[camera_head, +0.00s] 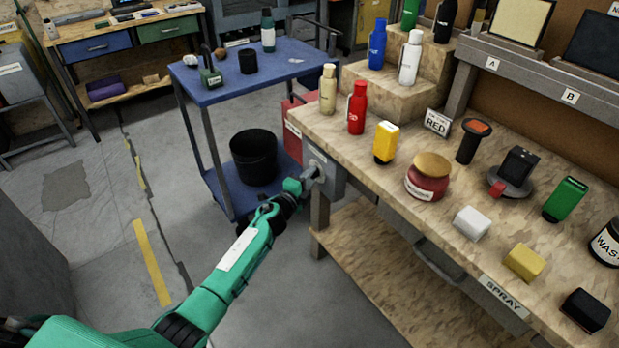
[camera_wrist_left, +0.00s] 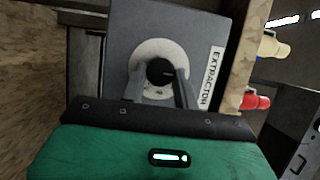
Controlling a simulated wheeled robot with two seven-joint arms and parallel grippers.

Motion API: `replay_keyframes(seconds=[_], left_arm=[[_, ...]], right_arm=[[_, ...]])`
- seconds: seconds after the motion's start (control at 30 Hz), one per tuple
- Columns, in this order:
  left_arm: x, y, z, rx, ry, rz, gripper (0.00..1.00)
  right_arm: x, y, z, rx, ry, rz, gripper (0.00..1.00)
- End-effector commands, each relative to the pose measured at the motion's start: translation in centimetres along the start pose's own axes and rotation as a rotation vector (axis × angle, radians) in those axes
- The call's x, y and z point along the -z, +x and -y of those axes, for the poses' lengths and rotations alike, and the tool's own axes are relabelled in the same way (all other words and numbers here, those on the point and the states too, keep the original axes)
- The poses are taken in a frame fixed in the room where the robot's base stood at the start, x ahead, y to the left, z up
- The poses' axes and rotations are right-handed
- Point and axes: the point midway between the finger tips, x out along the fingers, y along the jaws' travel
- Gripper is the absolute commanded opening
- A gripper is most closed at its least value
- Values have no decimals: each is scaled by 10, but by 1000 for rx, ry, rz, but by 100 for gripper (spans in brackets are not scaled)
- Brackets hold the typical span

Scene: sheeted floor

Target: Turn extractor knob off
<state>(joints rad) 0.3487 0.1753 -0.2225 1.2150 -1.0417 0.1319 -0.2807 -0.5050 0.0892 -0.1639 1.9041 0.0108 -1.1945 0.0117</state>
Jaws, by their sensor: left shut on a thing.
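The extractor box (camera_head: 333,179) is a grey panel fixed at the left end of the workbench. In the left wrist view the grey box (camera_wrist_left: 205,28) has a white "EXTRACTOR" label (camera_wrist_left: 210,78) and a pale round dial plate (camera_wrist_left: 151,50) with a dark knob (camera_wrist_left: 160,72) in its middle. My left gripper (camera_head: 309,174) is at the front of the box. In the left wrist view its two fingers (camera_wrist_left: 160,90) reach to either side of the dark knob and are shut on it. The knob's exact setting is hard to read. My right gripper is not in view.
The workbench (camera_head: 345,135) carries several bottles, including a red bottle (camera_head: 357,108), a red jar (camera_head: 427,180) and a yellow container (camera_head: 386,142). A blue cart (camera_head: 225,85) with a black bin (camera_head: 254,157) stands behind my left arm. The floor at left is open.

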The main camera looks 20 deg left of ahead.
Motion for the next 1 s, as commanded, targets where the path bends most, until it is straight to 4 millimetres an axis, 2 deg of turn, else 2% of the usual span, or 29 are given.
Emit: replay_keyframes(seconds=[0.1,0.13,0.23,0.53,0.67,0.77,1.0], left_arm=[[-1,0,-1,-1,-1,2,7],[-1,0,-1,-1,-1,2,32],[-1,0,-1,-1,-1,2,52],[0,-1,0,0,0,0,52],[-1,-9,-1,-2,1,1,52],[-1,-23,-1,-3,1,0,52],[-1,-69,-1,-3,1,0,52]], right_arm=[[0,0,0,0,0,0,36],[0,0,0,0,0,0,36],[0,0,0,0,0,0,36],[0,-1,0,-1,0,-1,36],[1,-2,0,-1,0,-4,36],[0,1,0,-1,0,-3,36],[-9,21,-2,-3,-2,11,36]])
